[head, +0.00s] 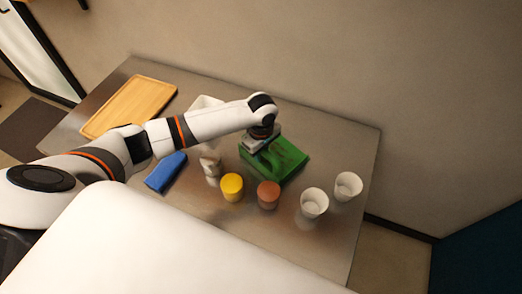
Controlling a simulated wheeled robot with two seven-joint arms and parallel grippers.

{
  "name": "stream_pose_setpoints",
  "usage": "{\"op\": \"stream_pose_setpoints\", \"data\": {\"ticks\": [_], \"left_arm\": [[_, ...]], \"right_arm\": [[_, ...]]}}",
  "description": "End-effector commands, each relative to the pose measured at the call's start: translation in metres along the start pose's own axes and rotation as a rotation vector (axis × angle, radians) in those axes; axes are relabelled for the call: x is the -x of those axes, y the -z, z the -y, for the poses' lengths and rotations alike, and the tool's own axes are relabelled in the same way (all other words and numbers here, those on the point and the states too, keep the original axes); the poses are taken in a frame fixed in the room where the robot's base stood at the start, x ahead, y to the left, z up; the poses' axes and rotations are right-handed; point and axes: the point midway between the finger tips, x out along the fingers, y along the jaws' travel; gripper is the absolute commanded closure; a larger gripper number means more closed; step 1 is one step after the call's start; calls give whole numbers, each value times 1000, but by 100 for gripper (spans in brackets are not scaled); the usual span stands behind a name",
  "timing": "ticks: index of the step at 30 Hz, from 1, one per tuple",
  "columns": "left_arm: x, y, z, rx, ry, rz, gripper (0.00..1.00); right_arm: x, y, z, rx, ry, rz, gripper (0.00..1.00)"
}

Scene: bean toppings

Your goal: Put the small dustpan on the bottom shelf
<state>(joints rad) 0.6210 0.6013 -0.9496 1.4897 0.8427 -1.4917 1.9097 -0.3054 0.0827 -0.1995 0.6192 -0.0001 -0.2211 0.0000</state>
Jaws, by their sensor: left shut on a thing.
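The green dustpan (287,162) lies on the metal table in the head view, right of the table's middle. My left arm reaches in from the left, and my left gripper (257,149) is over the dustpan's left part, pointing down. The gripper is shut on the dustpan; the fingertips and the exact grip are hard to make out. I cannot tell whether the dustpan is lifted off the table. No shelf shows in this view. My right gripper is not in view.
In front of the dustpan stand a yellow jar (231,185) and a reddish-brown jar (268,193). Two white cups (314,205) (348,186) stand at right. A blue object (166,171) and a wooden board (128,106) lie at left. A white container (205,103) is partly behind my arm.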

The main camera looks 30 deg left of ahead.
Motion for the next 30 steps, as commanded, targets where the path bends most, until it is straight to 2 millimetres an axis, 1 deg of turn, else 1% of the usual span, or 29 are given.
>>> {"op": "stream_pose_setpoints", "data": {"ticks": [5,6,8,9,10,20,23,26,30], "left_arm": [[-1,0,0,0,0,-1,100],[-2,0,0,0,0,-1,76],[-2,0,0,0,0,0,66],[-2,0,0,0,0,0,59],[-2,0,0,0,0,0,55],[1,0,0,-1,1,1,55],[11,0,1,0,3,0,55],[29,0,2,0,5,0,55],[60,0,1,-2,5,0,55]], "right_arm": [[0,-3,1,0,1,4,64],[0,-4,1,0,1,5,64],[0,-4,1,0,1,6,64],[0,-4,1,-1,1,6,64],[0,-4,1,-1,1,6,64],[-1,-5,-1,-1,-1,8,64],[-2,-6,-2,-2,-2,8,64],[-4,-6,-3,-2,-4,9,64],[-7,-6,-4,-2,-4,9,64]]}}
